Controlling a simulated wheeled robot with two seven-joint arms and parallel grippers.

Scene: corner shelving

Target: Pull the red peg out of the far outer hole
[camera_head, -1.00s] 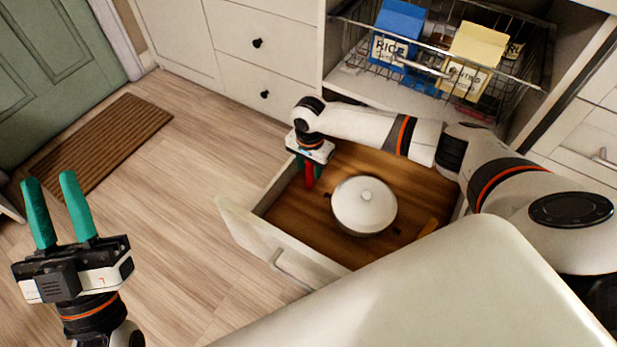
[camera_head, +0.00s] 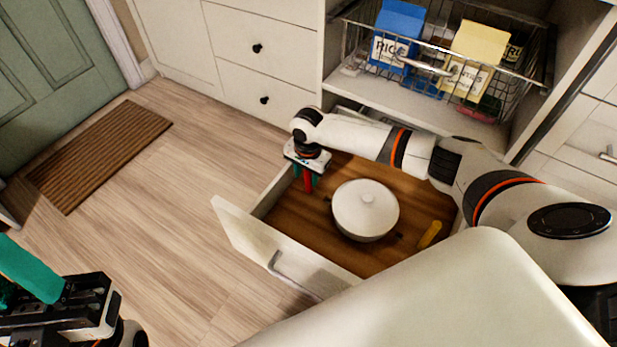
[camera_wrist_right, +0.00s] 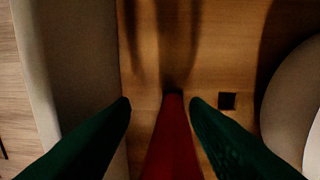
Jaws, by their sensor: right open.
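The red peg (camera_head: 308,182) stands near the far left corner of the open drawer, under my right gripper (camera_head: 305,186). In the right wrist view the red peg (camera_wrist_right: 172,145) lies between the two green fingers of my right gripper (camera_wrist_right: 160,102), with gaps on both sides at the tips. These fingers are open. The peg's far end meets a dark patch on the wooden floor; I cannot tell how deep it sits. An empty square hole (camera_wrist_right: 228,101) is right of it. My left gripper (camera_head: 35,275) is partly cut off at the lower left, with one teal finger clear.
A yellow piece (camera_head: 429,235) lies farther right. The drawer front (camera_head: 250,238) and side walls surround them. A wire basket (camera_head: 440,70) holds boxes above.

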